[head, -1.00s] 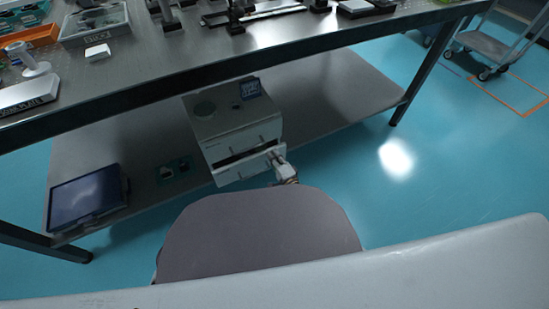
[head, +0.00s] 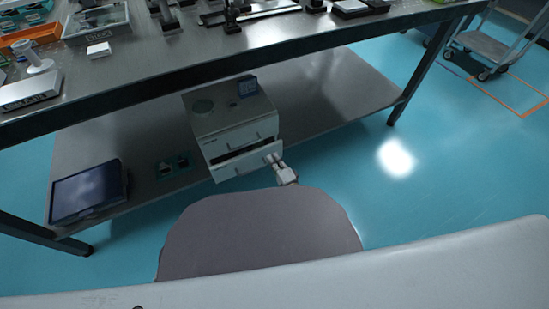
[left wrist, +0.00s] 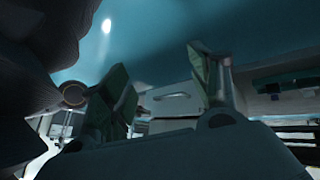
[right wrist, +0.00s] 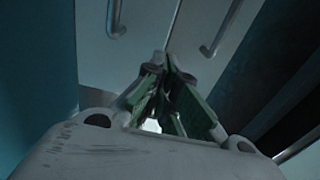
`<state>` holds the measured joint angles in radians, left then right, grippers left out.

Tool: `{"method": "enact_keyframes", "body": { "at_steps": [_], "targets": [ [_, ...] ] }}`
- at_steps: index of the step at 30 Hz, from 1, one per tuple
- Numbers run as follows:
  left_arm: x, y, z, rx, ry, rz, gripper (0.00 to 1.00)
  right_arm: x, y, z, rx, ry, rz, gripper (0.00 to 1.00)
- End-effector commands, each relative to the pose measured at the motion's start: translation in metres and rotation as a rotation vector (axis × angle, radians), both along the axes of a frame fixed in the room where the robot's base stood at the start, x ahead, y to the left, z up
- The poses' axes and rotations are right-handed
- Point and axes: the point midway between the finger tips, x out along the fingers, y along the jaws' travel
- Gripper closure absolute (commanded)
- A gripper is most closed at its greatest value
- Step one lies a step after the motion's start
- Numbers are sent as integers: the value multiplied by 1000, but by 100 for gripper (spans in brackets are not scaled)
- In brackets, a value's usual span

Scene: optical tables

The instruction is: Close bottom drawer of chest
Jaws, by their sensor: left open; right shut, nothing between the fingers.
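The white chest (head: 232,118) stands on the lower shelf under the optical table. Its bottom drawer (head: 236,168) sticks out a little, with a dark gap above its front. My right gripper (head: 274,160) is shut and empty at the right end of that drawer front; whether it touches is unclear. In the right wrist view the shut fingertips (right wrist: 167,62) point at pale drawer fronts with two bar handles. My left gripper (left wrist: 160,82) is open and empty in the left wrist view. A white drawer front with a handle (left wrist: 172,98) shows between its fingers, farther off.
The optical table (head: 300,50) overhangs the chest, with its bare lower shelf (head: 335,95) to the right. A dark monitor (head: 88,192) lies on the shelf at left. Small dark-green items (head: 172,168) lie beside the chest. A cart (head: 490,48) stands on the clear floor at right.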

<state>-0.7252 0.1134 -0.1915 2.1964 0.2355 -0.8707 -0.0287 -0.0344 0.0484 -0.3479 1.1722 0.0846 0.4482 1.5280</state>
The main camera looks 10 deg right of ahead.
Motion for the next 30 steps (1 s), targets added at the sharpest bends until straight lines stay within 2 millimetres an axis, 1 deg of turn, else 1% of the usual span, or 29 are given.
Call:
{"method": "enact_keyframes", "body": {
  "at_steps": [4,8,14,24,30],
  "targets": [
    [-2,1,4,11,14,-7,38,-7,-2,0,0,1,0,100],
    [1,3,9,23,15,-14,38,-13,-4,0,0,1,1,100],
    [4,6,26,40,19,-26,38,-27,-8,0,0,2,0,100],
    [2,11,57,84,68,-49,38,-67,-21,1,-1,3,1,100],
    [0,14,70,108,92,-58,38,-87,-28,1,-1,2,1,100]
  ]
}}
